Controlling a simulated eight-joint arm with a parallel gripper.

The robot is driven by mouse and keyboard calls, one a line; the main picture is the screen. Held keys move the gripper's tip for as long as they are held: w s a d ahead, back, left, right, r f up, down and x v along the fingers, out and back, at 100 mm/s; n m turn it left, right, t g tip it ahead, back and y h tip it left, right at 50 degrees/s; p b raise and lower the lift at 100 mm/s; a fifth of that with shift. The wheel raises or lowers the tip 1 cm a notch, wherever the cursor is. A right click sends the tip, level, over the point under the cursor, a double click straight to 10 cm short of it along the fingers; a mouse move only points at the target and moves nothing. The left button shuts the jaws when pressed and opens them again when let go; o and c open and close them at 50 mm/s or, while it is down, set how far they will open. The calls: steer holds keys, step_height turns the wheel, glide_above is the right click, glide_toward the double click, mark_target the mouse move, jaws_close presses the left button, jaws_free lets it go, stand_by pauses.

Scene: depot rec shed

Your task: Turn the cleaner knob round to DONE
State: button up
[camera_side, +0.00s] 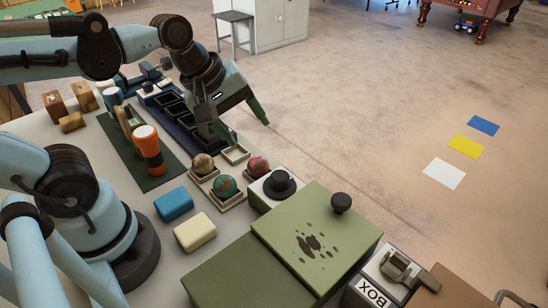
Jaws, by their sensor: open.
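A round black knob (280,183) sits on a small pale box beside the green box, right of the balls. Any DONE marking on it cannot be read from here. A second, smaller black knob (341,203) stands on the far corner of the green box's lid (322,238), which has dark blotches. I cannot tell for sure which knob is the cleaner's. My gripper (249,131) is open and empty, its two dark green fingers apart. It is above the far side of the table, beyond the balls and clear of both knobs.
Three balls, brown (203,164), green (225,186) and red (258,167), sit in small square trays beside an empty tray (235,154). An orange-topped cylinder (148,150), a blue block (174,205) and a cream block (195,232) stand nearer. A BOX-labelled unit (380,284) is front right.

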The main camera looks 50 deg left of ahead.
mark_target(279, 175)
steer(key=d+r+n+g+h, duration=0.2)
steer(key=d+n, duration=0.1)
steer(key=n, duration=1)
steer(key=shift+n, duration=0.3)
steer(key=shift+s+x, duration=0.15)
steer(key=shift+x, duration=2.8)
steer(key=shift+s+x, duration=0.15)
steer(key=shift+x, duration=2.8)
steer(key=c, duration=1)
steer(key=shift+c, duration=0.2)
